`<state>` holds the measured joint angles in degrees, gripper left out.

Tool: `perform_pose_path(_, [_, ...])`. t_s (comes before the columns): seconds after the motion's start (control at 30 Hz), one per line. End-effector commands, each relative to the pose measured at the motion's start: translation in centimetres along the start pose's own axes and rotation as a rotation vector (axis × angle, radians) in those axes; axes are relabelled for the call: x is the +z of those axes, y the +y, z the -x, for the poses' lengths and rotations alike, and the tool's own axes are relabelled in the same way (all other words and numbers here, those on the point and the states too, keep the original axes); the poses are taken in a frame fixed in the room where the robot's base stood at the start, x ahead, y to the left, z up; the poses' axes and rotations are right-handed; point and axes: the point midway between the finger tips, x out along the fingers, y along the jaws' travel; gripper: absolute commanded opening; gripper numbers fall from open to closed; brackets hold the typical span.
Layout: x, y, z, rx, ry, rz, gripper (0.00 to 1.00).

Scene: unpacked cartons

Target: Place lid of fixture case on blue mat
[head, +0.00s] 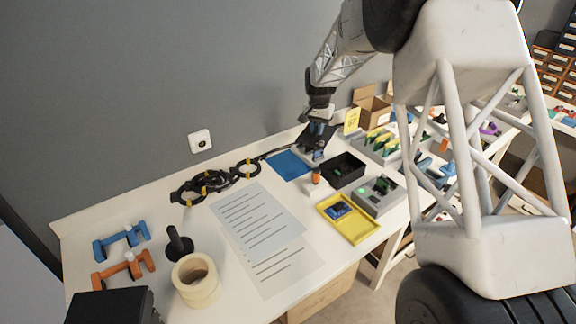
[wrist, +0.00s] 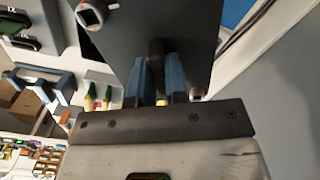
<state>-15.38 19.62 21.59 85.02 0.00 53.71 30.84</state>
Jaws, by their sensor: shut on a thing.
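My gripper (head: 318,127) is above the table near the right part of the blue mat (head: 287,166). In the wrist view its two blue fingers (wrist: 156,78) are shut on a dark upright grip of a flat, dark grey lid (wrist: 185,35). In the head view the lid is small, dark and tilted, partly hidden by the gripper. A corner of the blue mat shows past the lid in the wrist view (wrist: 234,12). An open black box (head: 344,171), seemingly the fixture case, stands to the right of the mat.
A grey fixture (head: 378,199) and a yellow tray (head: 353,230) stand in front of the black box. An orange-topped item (head: 316,177) is close to the mat. Black cable loops (head: 205,184) lie left. A cardboard box (head: 371,105) is behind right. Most of the mat is clear.

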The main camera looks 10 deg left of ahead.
Motion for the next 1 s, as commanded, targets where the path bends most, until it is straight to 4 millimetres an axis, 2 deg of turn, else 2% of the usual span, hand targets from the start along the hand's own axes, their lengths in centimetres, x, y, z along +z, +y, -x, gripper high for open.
perform_pose_path(0.03, [0.7, -1.6, -1.0, 0.001, -0.002, -0.011, 0.00])
perform_pose_path(0.2, [2.6, -6.0, -3.6, 0.001, -0.001, -0.065, 0.00])
perform_pose_path(0.4, [4.3, -9.0, -5.5, 0.001, -0.001, -0.107, 0.00])
perform_pose_path(0.6, [4.9, -10.1, -6.1, 0.000, 0.000, -0.122, 0.00])
perform_pose_path(1.0, [4.9, -10.1, -6.4, 0.001, -0.001, -0.123, 0.00])
